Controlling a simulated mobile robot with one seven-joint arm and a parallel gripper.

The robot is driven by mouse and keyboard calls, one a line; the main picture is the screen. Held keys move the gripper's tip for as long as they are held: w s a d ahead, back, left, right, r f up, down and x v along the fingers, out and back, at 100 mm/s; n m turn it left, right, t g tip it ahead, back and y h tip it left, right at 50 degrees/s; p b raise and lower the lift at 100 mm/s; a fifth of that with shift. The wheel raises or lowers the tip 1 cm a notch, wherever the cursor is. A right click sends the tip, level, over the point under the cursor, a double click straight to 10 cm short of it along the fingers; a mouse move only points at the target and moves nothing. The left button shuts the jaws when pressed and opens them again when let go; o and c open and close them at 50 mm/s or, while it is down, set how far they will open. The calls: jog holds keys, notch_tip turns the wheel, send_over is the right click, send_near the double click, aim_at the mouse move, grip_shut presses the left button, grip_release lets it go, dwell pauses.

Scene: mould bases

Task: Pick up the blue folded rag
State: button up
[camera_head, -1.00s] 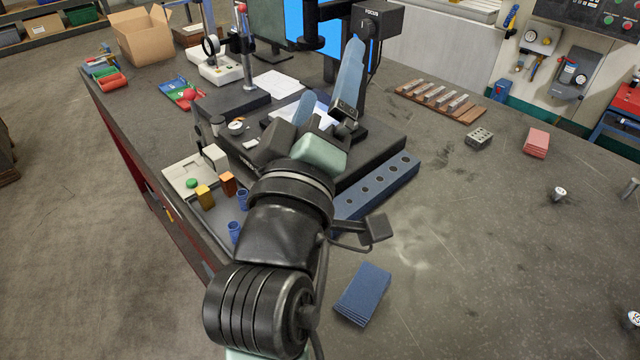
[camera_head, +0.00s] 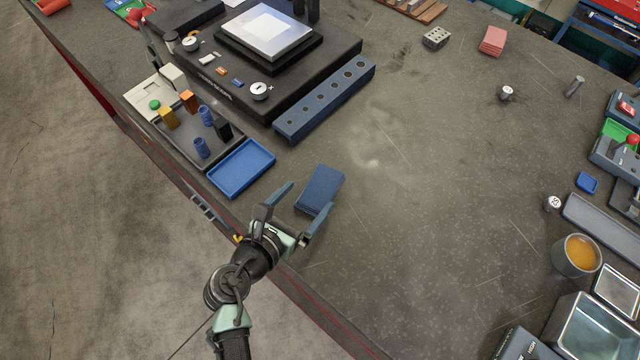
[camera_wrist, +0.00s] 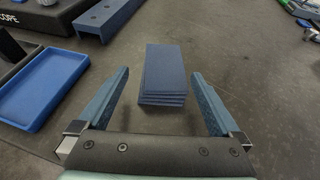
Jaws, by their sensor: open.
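The blue folded rag (camera_head: 320,188) lies flat on the dark table near its front edge. In the wrist view the rag (camera_wrist: 164,72) shows its stacked layers on the near side, ahead of my gripper (camera_wrist: 165,90) and roughly centred between the two fingers. In the head view my gripper (camera_head: 303,210) is open, with one finger toward the rag's left and the other toward its near right corner. Nothing is held between the fingers. The exact height of the fingertips over the table is hard to tell.
A shallow blue tray (camera_head: 238,184) lies just left of the rag. A long blue block with holes (camera_head: 290,125) stands behind it, beside a black microscope base (camera_head: 330,92). A cup (camera_head: 577,257) stands far right. The table right of the rag is clear.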

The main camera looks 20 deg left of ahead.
aim_at(320, 185)
jog(key=x, duration=0.7)
jog(key=shift+w+d, duration=0.1)
jog(key=shift+d, duration=0.15)
jog(key=shift+r, duration=0.1)
jog(key=c, duration=1.2)
jog(key=shift+r+p, duration=0.1)
jog(key=shift+p, duration=0.2)
